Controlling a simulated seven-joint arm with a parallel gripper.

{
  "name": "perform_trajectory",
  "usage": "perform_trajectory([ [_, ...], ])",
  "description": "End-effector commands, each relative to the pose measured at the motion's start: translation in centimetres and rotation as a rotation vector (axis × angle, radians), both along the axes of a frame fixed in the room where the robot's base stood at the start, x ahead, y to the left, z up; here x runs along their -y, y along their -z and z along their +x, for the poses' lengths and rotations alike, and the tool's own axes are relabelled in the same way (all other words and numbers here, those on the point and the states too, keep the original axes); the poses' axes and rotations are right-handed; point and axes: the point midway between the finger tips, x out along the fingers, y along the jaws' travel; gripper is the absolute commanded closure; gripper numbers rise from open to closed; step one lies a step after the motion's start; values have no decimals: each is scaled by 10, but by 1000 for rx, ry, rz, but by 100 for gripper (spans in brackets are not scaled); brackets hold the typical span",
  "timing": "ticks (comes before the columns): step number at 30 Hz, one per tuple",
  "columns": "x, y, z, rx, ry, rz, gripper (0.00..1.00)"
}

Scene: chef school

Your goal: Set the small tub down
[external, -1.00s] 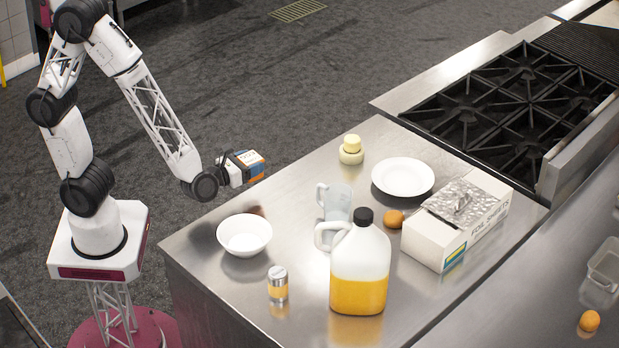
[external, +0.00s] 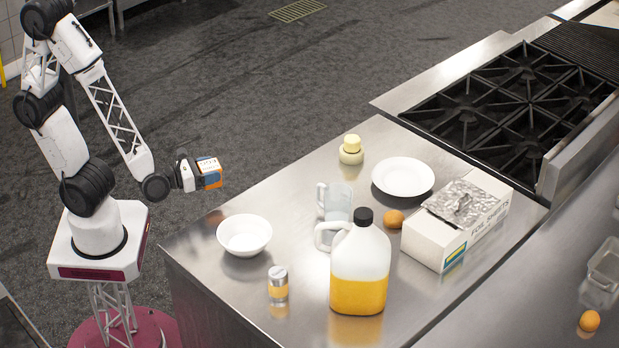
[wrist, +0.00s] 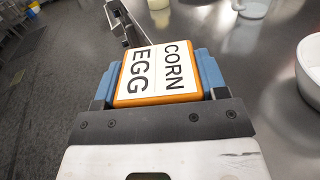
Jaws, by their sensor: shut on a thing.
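The tub's underside is hidden. The steel counter (external: 285,195) is to the right of my gripper.
A white bowl (external: 244,235) stands near the counter's left edge, with a small shaker (external: 277,284) in front. A clear mug (external: 335,203), a juice jug (external: 360,275), an egg (external: 393,219), a plate (external: 403,178) and a foil box (external: 455,225) stand farther right. The back-left counter is clear.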

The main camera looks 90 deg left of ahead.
Motion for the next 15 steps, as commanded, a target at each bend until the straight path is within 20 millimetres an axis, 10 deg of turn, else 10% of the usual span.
perform_trajectory([
  [15, 0, 1, 5, -1, -1, 0, 64],
])
